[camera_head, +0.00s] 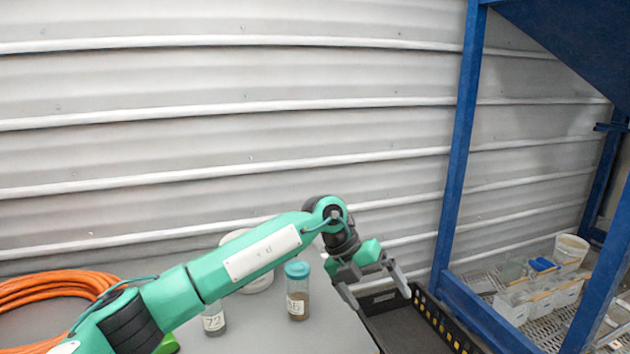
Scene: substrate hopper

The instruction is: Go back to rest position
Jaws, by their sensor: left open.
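My left arm comes in from the lower left and reaches across a grey table. My left gripper (378,289) is open and empty, its fingers pointing down to the right near the table's right edge. It is to the right of a jar with a teal lid (297,291) and does not touch it. My right gripper is not in view.
A grey table (270,337) holds a second labelled jar (214,318), a white round object (258,281) partly behind my arm and an orange cable coil (45,292). A black crate (425,318) stands right of it. A blue frame (462,130) surrounds white containers (540,297).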

